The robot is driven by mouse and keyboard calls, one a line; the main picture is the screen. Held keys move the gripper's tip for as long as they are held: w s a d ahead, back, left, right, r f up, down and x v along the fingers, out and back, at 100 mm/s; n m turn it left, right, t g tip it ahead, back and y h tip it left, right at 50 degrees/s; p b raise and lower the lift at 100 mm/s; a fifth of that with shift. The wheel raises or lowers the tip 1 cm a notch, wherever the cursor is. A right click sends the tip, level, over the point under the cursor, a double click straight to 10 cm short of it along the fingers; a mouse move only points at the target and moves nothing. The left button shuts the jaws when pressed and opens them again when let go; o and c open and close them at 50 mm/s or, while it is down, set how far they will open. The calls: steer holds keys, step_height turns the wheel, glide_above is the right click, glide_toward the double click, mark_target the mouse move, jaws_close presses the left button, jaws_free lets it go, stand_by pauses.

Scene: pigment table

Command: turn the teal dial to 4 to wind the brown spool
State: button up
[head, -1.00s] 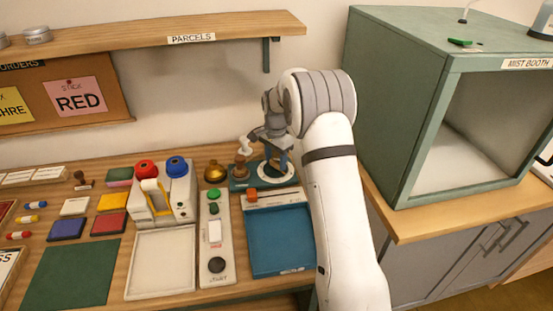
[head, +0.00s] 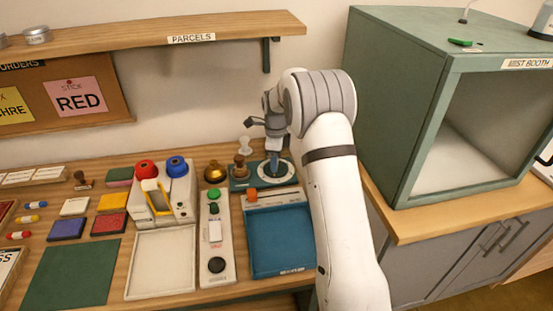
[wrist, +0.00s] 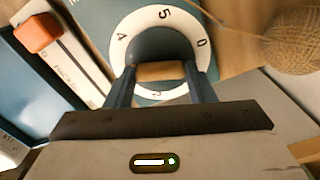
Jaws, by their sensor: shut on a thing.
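The teal dial (head: 268,181) is on the table, partly hidden by my arm. In the wrist view, its dark teal knob (wrist: 155,45) sits inside a white ring (wrist: 122,52) where 4, 5 and 0 can be read; the lower numbers are mostly covered. My gripper (wrist: 160,78) is shut on the knob's wooden grip bar (wrist: 160,71), one finger at each end. It also shows in the head view (head: 276,162), over the dial. I cannot make out a pointer mark. A ball of brown thread (wrist: 300,42), perhaps the brown spool, is at the wrist view's right, a strand running up-left.
An orange slider (wrist: 37,32) on a white strip and a blue tray (head: 280,240) lie in front of the dial. A brown stamp-like piece (head: 241,163) and a brass bell (head: 215,171) stand to its left. The mist booth (head: 395,110) is to the right.

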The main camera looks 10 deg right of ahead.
steer(key=m, duration=0.4)
steer(key=shift+r+m, duration=0.1)
steer(key=shift+m, duration=2.1)
steer(key=o, duration=1)
steer(key=shift+r, duration=3.85)
